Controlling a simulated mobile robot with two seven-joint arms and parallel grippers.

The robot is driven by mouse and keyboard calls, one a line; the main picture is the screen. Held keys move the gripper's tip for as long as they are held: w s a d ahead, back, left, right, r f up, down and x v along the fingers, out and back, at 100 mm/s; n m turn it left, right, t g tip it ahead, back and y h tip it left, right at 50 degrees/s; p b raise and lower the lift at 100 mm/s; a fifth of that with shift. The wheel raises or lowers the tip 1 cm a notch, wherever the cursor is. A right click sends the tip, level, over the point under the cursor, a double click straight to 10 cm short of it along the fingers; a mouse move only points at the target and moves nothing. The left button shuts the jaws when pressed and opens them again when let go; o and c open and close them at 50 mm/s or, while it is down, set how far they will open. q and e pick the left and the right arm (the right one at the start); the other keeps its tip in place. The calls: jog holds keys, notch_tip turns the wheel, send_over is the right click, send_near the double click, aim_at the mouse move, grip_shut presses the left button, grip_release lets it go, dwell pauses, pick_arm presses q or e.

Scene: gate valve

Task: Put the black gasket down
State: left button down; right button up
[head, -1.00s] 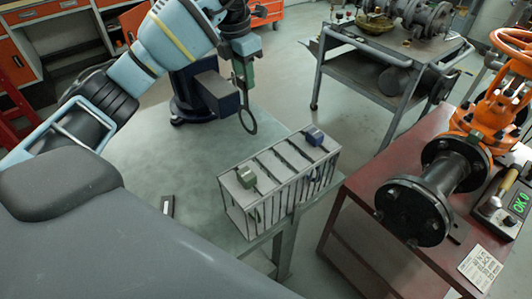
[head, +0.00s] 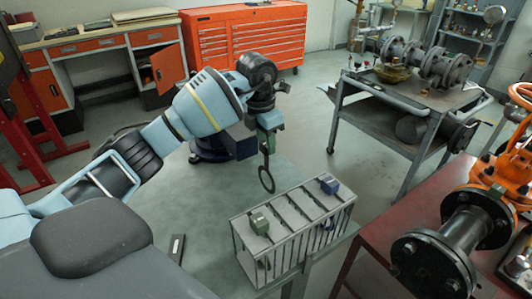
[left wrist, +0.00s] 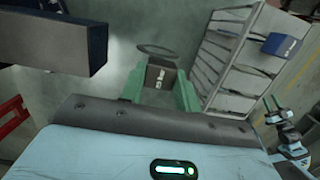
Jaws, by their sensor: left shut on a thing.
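The black gasket (head: 266,181) is a thin dark ring. It hangs upright under my left gripper (head: 269,138), above the table and just behind the left part of the slotted rack (head: 292,232), clear of it. In the left wrist view the gasket (left wrist: 158,50) shows beyond the green fingers of the left gripper (left wrist: 160,82). The fingers are shut on its dark tab (left wrist: 162,75), which bears a small label. The rack (left wrist: 226,75) stands to the right there.
The orange valve (head: 490,180) stands on the red bench at right. The table left of the rack is mostly clear.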

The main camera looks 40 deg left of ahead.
aim_at(266, 153)
pick_arm(q)
jog(key=shift+f, duration=1.85)
jog(key=shift+f, duration=0.15)
jog(key=c, duration=1)
grip_release()
jog(key=r, duration=0.4)
jog(key=s+r, duration=0.1)
jog(key=r, duration=0.7)
jog(key=shift+s+a+r, duration=0.1)
jog(key=shift+s+a, duration=0.05)
jog(key=shift+a, duration=0.1)
